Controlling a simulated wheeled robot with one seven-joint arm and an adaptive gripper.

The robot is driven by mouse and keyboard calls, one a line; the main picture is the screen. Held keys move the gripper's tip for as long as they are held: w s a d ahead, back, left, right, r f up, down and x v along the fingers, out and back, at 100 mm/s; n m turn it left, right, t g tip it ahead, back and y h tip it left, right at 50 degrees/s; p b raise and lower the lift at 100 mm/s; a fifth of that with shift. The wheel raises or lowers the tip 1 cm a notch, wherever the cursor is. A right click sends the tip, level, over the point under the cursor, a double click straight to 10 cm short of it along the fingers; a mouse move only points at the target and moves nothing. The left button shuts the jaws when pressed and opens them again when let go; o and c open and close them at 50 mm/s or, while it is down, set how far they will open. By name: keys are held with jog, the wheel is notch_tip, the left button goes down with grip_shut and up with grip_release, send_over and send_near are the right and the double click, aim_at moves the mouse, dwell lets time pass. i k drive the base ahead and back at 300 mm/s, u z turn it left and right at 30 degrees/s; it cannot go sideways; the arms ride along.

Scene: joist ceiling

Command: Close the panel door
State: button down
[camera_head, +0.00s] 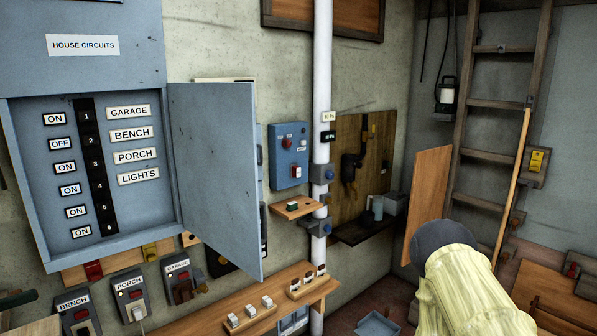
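The blue-grey panel door (218,175) stands open, swung out from the right side of the panel box (22,190). Its free edge points towards me and to the right. The open box shows a black strip of numbered breakers (97,165) with ON and OFF labels and name labels. A sign above reads HOUSE CIRCUITS. A pale yellow part of my arm (465,290) with a dark rounded end is at the lower right, well apart from the door. My gripper's fingers do not show.
Below the panel are switch boxes (130,295) and a wooden shelf (215,312) with small switches. A white pipe (322,100) and a blue control box (289,155) are right of the door. A ladder (490,105) stands at the far right.

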aim_at(214, 124)
jog(key=z, duration=1.45)
jog(key=i, duration=1.95)
jog(key=u, duration=3.25)
jog(key=i, duration=0.6)
jog(key=z, duration=0.65)
